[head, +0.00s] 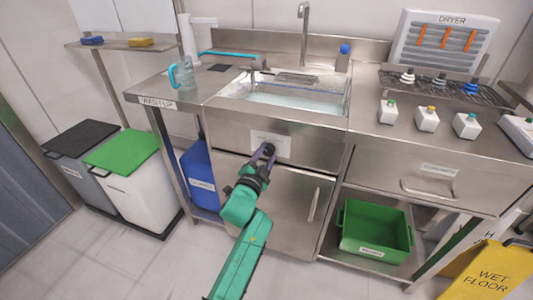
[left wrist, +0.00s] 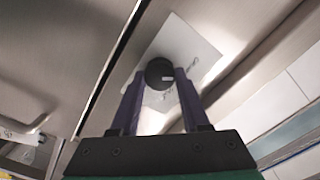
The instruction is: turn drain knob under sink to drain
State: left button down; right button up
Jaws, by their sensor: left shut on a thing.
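The drain knob is a round black knob (head: 269,149) on the steel front panel below the sink, beside a white label plate (head: 277,141). It also shows in the left wrist view (left wrist: 159,72), in front of the white plate. My left gripper (head: 262,155) is at the knob, its purple fingers on either side of it and shut on it. The sink basin (head: 290,97) above holds water. The lettering on the plate is too small to read. My right gripper is in neither view.
A steel cabinet door with a handle (head: 314,204) is below the panel. A green crate (head: 375,232) sits on the right shelf. A blue bin (head: 199,174) stands at left, a yellow wet-floor sign (head: 492,272) at right.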

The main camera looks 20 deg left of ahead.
pick_arm(q)
jog(key=shift+n, duration=0.3)
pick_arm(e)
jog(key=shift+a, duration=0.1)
pick_arm(q)
jog(key=shift+f, duration=0.1)
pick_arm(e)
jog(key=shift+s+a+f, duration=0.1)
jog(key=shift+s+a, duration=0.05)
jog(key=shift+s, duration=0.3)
pick_arm(q)
jog(key=shift+c, duration=1.9)
grip_release()
jog(key=shift+s, duration=0.5)
jog(key=s+p, duration=0.1)
jog(key=s, duration=0.2)
jog(key=shift+s+a, duration=0.15)
jog(key=shift+s, duration=0.05)
send_near(268, 153)
jog(key=s, duration=0.5)
jog(key=shift+s+a, duration=0.2)
jog(key=shift+s, duration=0.2)
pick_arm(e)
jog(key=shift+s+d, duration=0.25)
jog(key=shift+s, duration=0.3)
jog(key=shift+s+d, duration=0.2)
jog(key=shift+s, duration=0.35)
